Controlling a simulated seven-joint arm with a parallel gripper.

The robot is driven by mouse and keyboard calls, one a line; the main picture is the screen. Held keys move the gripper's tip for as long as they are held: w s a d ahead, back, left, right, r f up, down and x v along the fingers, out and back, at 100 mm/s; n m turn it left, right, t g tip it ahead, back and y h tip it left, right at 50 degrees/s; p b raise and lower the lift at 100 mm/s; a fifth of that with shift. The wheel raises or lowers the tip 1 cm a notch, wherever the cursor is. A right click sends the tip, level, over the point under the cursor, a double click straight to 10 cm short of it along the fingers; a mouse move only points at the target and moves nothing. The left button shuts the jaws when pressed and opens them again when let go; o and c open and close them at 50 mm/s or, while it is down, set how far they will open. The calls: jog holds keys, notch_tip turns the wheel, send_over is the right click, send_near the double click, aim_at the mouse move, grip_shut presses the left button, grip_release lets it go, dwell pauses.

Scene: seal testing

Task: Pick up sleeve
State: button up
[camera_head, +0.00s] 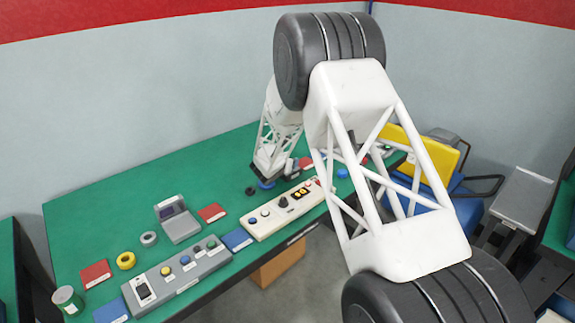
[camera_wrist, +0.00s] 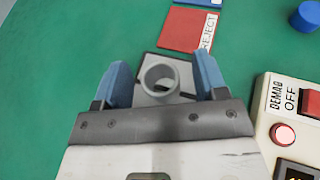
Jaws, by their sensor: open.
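The sleeve (camera_wrist: 144,80) is a short grey tube with an open hollow middle, seen from above in the wrist view. It is over a grey-and-black block (camera_wrist: 181,73); I cannot tell whether it rests on it. My gripper (camera_wrist: 161,65) is open, with one blue finger to the left of the sleeve and the other to its right. A gap shows on both sides. In the head view my gripper (camera_head: 266,182) is low over the green table, and the sleeve cannot be made out there.
A red REJECT pad (camera_wrist: 188,28) lies beyond the sleeve. A cream control box (camera_wrist: 262,118) with DEMAG OFF stands close on the right. A blue knob (camera_wrist: 305,16) is at the upper right. The green table (camera_head: 110,215) has free room to the left.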

jog(key=shift+x, duration=1)
jog(key=c, duration=1.1)
jog(key=shift+r, duration=0.15)
jog(key=shift+c, duration=0.2)
jog(key=shift+r, duration=0.75)
notch_tip(320, 180, up, 2)
jog(key=shift+s+r, duration=0.1)
jog(key=s+d, duration=0.1)
jog(key=s, duration=0.4)
jog(key=s+d, duration=0.1)
jog(key=s, duration=0.4)
jog(key=s+d+r, duration=0.1)
jog(key=s, duration=0.4)
jog(key=shift+s+d, duration=0.2)
jog(key=shift+d, duration=0.15)
